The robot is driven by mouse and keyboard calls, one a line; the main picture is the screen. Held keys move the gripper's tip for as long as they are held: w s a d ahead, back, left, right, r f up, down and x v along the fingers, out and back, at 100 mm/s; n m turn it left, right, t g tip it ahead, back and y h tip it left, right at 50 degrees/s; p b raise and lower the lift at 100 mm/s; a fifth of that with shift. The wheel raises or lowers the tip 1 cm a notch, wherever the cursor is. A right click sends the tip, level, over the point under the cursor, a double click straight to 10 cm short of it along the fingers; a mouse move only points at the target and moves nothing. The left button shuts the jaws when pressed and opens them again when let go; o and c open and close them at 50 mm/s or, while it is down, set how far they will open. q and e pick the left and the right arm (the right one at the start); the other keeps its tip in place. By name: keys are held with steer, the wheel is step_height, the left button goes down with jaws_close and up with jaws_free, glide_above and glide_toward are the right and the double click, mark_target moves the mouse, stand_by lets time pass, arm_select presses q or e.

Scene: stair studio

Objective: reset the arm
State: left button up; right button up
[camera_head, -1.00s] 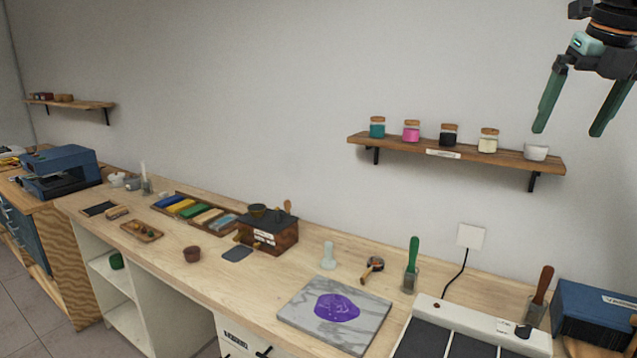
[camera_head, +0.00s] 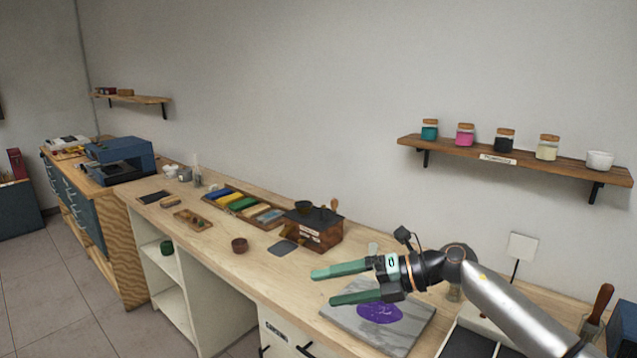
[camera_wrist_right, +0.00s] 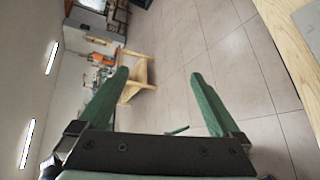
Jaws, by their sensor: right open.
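My right gripper (camera_head: 326,286) comes in from the right in the head view, its two green fingers pointing left. It is open and empty, above the front part of the workbench (camera_head: 215,268). In the picture it covers part of the marble slab (camera_head: 411,322) with the purple patch (camera_head: 380,312). In the right wrist view the two green fingers (camera_wrist_right: 160,76) are apart, with nothing between them but floor and distant furniture. My left gripper is not in view.
A wall shelf (camera_head: 465,153) holds several jars and a white bowl (camera_head: 600,160). The tiled floor (camera_head: 60,285) at left is clear.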

steer(key=s+a+f+m+t+y, duration=0.4)
steer(key=f+m+t+y, duration=0.15)
steer(key=m, duration=0.35)
steer(key=s+d+f+m+t+h, duration=0.2)
steer(key=s+d+f+m+h, duration=0.25)
steer(key=f+m, duration=0.25)
steer(key=s+d+f+m+t+h, duration=0.25)
steer(key=d+f+m+h, duration=0.2)
steer(key=f+m, duration=0.3)
steer(key=s+d+f+m+t+h, duration=0.2)
steer(key=s+d+f+m+h, duration=0.15)
steer(key=f+m+h, duration=0.35)
steer(key=s+d+f+m+g, duration=0.2)
steer(key=s+f, duration=0.2)
steer(key=s, duration=0.3)
steer(key=s+d+f+m+g, duration=0.2)
steer(key=s+f+m, duration=0.1)
steer(key=s, duration=0.4)
steer(key=shift+s+d+f+h, duration=0.15)
steer(key=shift+d+f+h, duration=0.25)
steer(key=shift+f, duration=0.3)
